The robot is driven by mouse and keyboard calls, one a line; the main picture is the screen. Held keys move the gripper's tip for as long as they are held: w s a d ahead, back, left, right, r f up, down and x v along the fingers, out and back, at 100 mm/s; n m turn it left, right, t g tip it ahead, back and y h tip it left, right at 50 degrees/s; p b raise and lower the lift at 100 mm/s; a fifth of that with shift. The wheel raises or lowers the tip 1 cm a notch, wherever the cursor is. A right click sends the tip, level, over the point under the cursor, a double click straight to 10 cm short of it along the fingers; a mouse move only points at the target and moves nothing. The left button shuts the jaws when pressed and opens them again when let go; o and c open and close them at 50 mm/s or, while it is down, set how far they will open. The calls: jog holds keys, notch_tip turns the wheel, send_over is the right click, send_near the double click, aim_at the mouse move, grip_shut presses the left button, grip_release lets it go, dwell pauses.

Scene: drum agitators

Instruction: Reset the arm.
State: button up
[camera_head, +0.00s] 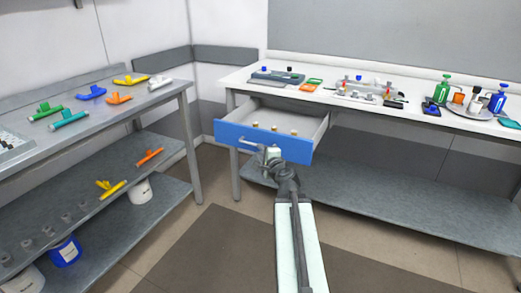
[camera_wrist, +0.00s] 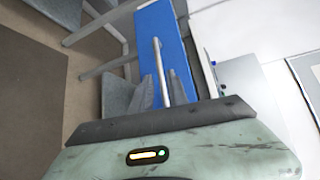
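My arm reaches up from the bottom centre of the head view, and my gripper (camera_head: 272,154) is at the front of a blue-fronted drawer (camera_head: 293,149). The drawer stands pulled open under the white worktop. Its light handle (camera_head: 252,145) runs along the blue front. In the wrist view the handle bar (camera_wrist: 161,70) lies between the two grey fingers of my gripper (camera_wrist: 164,88), beside the blue drawer front (camera_wrist: 165,25). The fingers are close together on either side of the bar and look shut on it. Their exact contact is hard to see.
Several small brass-coloured pieces (camera_head: 275,128) stand in the drawer. The white worktop (camera_head: 340,78) holds bottles, trays and fittings. A grey bench (camera_head: 100,98) at left carries coloured T-shaped parts, with buckets on its lower shelf. The floor (camera_head: 200,245) left of my arm is clear.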

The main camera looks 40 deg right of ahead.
jog(key=shift+s+d, duration=0.1)
jog(key=shift+s, duration=0.2)
